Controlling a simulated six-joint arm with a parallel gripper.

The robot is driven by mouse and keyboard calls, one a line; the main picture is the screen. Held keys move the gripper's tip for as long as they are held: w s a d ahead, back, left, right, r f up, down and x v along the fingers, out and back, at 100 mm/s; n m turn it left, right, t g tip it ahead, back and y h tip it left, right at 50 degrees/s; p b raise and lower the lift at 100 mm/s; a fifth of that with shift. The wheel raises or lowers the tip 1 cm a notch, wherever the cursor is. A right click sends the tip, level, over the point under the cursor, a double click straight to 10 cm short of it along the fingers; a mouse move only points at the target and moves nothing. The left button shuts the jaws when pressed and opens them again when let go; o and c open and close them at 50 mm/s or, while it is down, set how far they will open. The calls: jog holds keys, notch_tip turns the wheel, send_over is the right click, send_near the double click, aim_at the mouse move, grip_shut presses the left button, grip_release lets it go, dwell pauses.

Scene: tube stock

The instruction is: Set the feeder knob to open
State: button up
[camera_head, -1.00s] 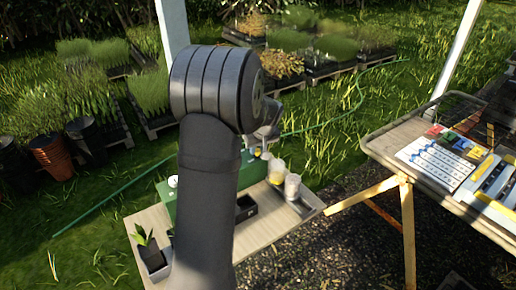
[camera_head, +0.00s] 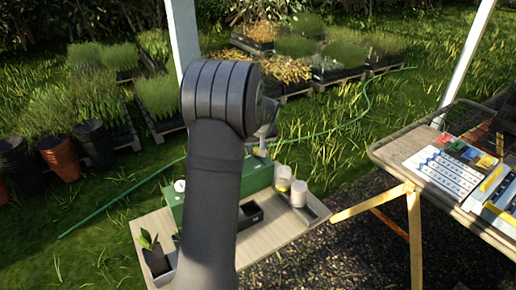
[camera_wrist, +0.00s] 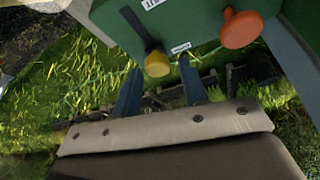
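In the head view, the green box (camera_head: 258,176) stands on a small table, partly hidden by my arm.
The small wooden table (camera_head: 275,240) also holds a black tray (camera_head: 249,214), pale cups (camera_head: 298,193) and a potted seedling (camera_head: 155,258). A second table (camera_head: 408,150) with a labelled board stands at the right. Grass and plant trays lie behind.

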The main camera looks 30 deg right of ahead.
jog(key=shift+o, duration=0.4)
jog(key=shift+s, duration=0.15)
jog(key=shift+r, duration=0.1)
jog(key=v, duration=1.7)
jog(key=shift+r, duration=0.1)
jog(key=x, duration=1.7)
jog(key=shift+f, duration=0.2)
jog(key=shift+s, duration=0.25)
